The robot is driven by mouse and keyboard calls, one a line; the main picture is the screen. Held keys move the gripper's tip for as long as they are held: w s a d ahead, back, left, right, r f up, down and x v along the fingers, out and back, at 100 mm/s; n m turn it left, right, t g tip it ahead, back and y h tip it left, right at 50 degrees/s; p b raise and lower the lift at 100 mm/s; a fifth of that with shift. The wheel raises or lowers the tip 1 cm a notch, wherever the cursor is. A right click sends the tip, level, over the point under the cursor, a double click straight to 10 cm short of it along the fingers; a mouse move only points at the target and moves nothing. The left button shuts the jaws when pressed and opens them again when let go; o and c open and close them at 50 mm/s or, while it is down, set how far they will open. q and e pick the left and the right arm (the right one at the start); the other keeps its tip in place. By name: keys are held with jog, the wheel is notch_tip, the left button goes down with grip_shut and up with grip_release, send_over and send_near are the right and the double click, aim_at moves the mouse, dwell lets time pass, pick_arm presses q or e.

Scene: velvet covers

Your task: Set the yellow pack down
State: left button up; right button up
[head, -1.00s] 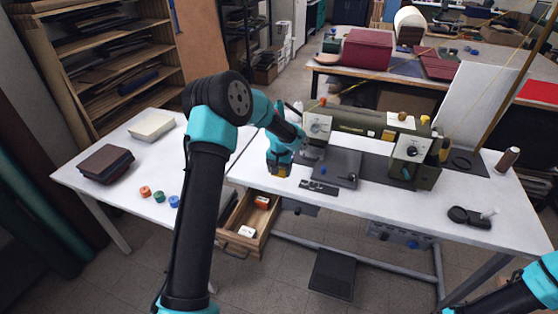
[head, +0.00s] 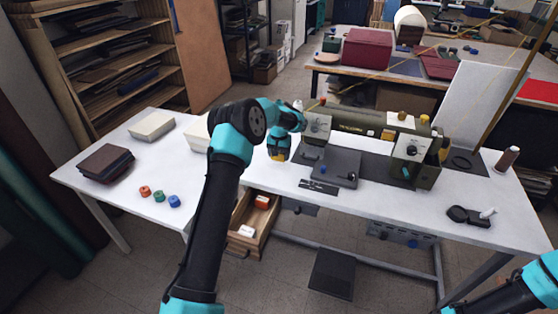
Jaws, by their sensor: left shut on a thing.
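My left gripper (head: 279,158) hangs over the left end of the sewing table (head: 290,185), pointing down, to the left of the sewing machine. It is shut on the yellow pack (head: 275,156), and only small yellow patches of the pack show between the fingers. I cannot tell how far the pack is above the tabletop. My right arm shows at the lower right corner; its gripper is out of view.
The olive sewing machine (head: 371,130) stands just right of my left gripper. The side table holds dark covers (head: 106,163), a cream stack (head: 152,126) and coloured spools (head: 159,196).

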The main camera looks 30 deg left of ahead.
aim_at(279, 164)
pick_arm(q)
jog(key=shift+w+a+f, duration=0.15)
jog(key=shift+w, duration=0.05)
jog(key=shift+f, duration=1.65)
jog(key=shift+f, duration=0.15)
jog(key=o, duration=0.9)
jog(key=shift+o, duration=0.2)
notch_tip(279, 164, up, 12)
jog(key=shift+r, duration=0.15)
